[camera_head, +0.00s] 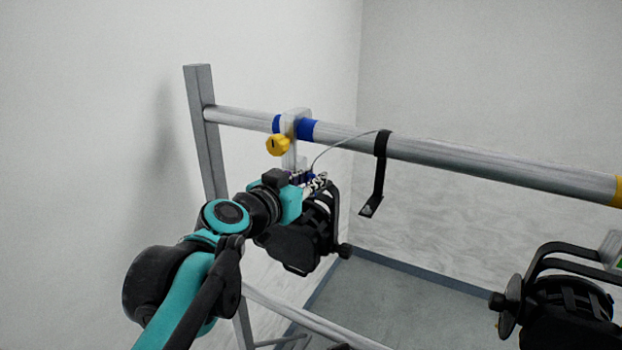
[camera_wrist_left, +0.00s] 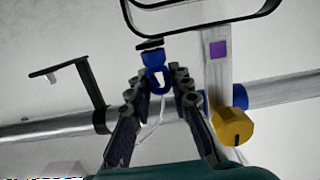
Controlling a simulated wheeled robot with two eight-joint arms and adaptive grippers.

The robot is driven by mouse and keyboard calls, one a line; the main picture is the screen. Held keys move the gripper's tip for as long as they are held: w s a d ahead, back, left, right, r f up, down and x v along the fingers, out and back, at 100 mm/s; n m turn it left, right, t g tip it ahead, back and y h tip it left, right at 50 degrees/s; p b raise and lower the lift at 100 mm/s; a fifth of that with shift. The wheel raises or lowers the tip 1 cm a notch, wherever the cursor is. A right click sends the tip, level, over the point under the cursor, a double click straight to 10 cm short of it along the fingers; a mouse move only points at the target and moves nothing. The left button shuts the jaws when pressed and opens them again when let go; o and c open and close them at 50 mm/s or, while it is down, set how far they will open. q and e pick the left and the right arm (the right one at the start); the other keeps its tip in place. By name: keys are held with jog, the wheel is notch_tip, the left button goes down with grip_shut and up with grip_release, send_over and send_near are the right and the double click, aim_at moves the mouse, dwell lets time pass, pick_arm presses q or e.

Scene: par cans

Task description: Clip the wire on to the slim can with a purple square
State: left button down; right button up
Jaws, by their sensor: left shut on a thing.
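A purple square (camera_wrist_left: 218,49) marks the pale clamp (camera_wrist_left: 217,85) that hangs the black can (camera_head: 295,245) from the rail. In the wrist view the can's black yoke (camera_wrist_left: 265,12) shows at the top. My left gripper (camera_wrist_left: 160,82) is shut on a blue clip (camera_wrist_left: 155,66) at the end of the thin wire (camera_head: 345,139). In the head view my left gripper (camera_head: 312,182) is just below the clamp, in front of the can's top, hiding part of it. The clip is close to the yoke; I cannot tell whether they touch. My right gripper is out of view.
The grey rail (camera_head: 440,155) crosses the view from an upright post (camera_head: 203,130). A black strap (camera_head: 379,175) hangs from it where the wire starts. A yellow knob (camera_head: 277,146) sticks out of the clamp. Another can (camera_head: 565,310) hangs lower right.

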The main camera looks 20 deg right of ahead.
pick_arm(q)
jog(key=c, duration=1.3)
grip_release()
jog(key=v, duration=1.2)
